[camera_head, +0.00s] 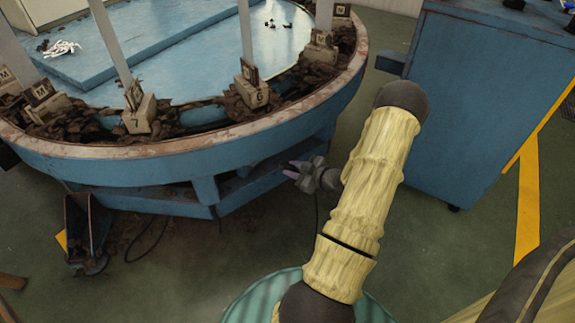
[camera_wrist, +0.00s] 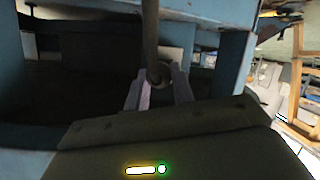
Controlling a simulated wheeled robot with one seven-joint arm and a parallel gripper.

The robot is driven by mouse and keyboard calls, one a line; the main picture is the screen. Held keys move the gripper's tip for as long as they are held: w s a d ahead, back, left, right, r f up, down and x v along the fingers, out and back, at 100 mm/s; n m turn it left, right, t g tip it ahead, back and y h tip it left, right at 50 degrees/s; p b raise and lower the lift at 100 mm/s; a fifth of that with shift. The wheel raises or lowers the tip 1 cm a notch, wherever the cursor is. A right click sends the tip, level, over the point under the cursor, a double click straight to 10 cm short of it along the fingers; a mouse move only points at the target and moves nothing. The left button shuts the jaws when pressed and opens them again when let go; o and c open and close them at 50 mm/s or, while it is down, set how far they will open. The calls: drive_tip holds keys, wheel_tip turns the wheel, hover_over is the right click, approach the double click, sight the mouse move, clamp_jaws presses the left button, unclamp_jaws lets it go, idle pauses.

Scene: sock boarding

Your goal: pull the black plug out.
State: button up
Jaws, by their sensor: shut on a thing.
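My gripper (camera_head: 292,169) reaches under the blue rim of the round machine, beside its lower frame rail. In the wrist view its two pale fingers (camera_wrist: 159,78) close from both sides on a dark rounded piece, which I take to be the black plug (camera_wrist: 158,72). A thick dark cable or stem (camera_wrist: 150,32) rises from it to the top of the picture. The socket cannot be made out in the shadow. In the head view the plug is too small and dark to tell.
The round blue machine (camera_head: 190,165) with numbered blocks overhangs my gripper. A blue cabinet (camera_head: 480,95) stands at the right. Green floor lies open between machine and cabinet.

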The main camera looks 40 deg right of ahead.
drive_tip(key=s+d+p, duration=0.2)
drive_tip(key=s, duration=0.5)
drive_tip(key=s+d+p, duration=0.2)
drive_tip(key=s+d, duration=0.1)
drive_tip(key=s, duration=0.5)
drive_tip(key=shift+d, duration=0.15)
idle(0.5)
